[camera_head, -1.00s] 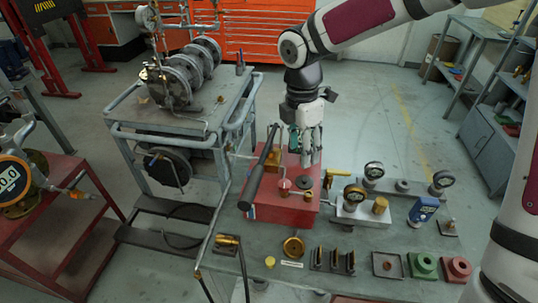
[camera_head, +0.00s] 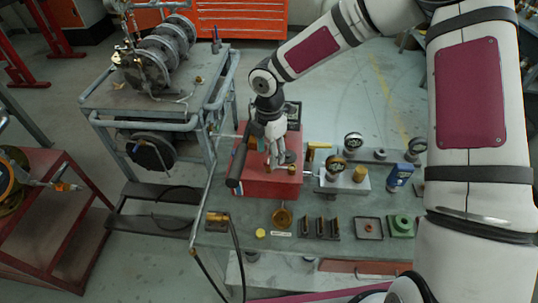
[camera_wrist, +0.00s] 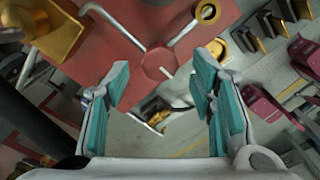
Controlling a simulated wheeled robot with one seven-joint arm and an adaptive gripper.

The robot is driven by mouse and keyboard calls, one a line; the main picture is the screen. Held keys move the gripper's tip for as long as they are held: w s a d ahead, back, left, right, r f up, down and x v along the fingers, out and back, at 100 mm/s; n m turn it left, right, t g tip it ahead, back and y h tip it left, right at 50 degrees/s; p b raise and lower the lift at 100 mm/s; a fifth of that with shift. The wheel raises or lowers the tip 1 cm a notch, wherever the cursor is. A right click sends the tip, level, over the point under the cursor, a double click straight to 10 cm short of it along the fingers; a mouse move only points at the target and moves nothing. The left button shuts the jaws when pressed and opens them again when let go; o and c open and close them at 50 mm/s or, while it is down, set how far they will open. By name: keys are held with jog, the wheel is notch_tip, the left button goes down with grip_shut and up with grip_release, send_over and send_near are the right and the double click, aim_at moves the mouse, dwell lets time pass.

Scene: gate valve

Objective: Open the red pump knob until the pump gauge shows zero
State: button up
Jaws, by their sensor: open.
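The red pump box (camera_head: 258,181) stands on the grey bench, with a long black lever (camera_head: 238,160) at its left side. In the wrist view, the red knob (camera_wrist: 158,64) has a faceted red hub with thin silver bars spreading from it, over the red box top (camera_wrist: 95,60). My gripper (camera_head: 277,160) is over the box and hides the knob in the head view. In the wrist view, my gripper (camera_wrist: 162,72) is open, its teal pads either side of the knob and apart from it. Several dial gauges, one of them a dark gauge (camera_head: 336,166), stand to the right; readings are too small to tell.
A silver block (camera_head: 345,183) with a brass cylinder (camera_head: 359,174) and a blue meter (camera_head: 400,176) stand right of the box. A brass ring (camera_head: 282,217), dark slotted blocks (camera_head: 321,228) and a green block (camera_head: 400,225) lie in front. A railed cart (camera_head: 150,95) stands left.

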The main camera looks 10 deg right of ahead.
jog(key=shift+f, duration=0.9)
jog(key=c, duration=1.2)
jog(key=shift+o, duration=0.3)
